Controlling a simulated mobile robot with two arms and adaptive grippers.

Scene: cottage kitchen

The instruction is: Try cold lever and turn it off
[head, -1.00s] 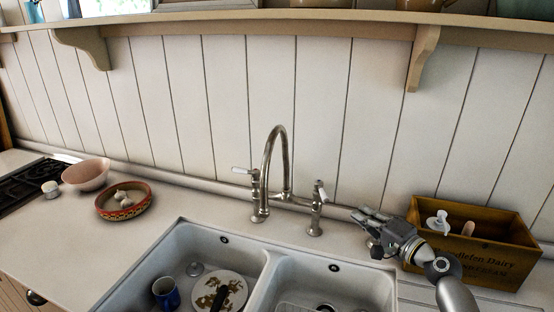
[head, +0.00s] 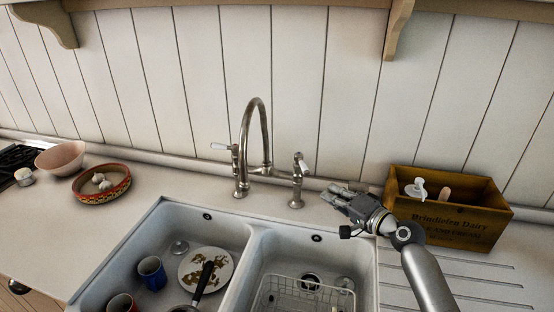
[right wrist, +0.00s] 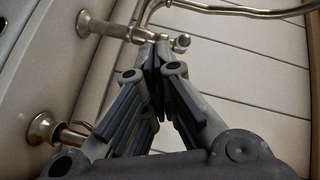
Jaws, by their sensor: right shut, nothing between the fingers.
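The steel bridge tap (head: 257,135) stands behind the double sink with a tall curved spout. No stream of water shows below it. Its left lever (head: 221,146) has a white handle pointing left. Its right lever (head: 304,164) has a white handle on top of the right tap post (head: 297,190). No hot or cold marking can be read. My right gripper (head: 332,190) is shut and empty, just right of the right post and apart from it. In the right wrist view, its closed fingertips (right wrist: 157,58) appear close to the tap metalwork (right wrist: 140,32); contact is unclear. My left gripper is not in view.
A wooden crate (head: 472,219) stands right of my right gripper. The sink (head: 155,211) holds mugs, a dirty plate (head: 222,262) and a wire rack (head: 290,296). A patterned bowl (head: 104,193) and a pink bowl (head: 60,157) stand at left.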

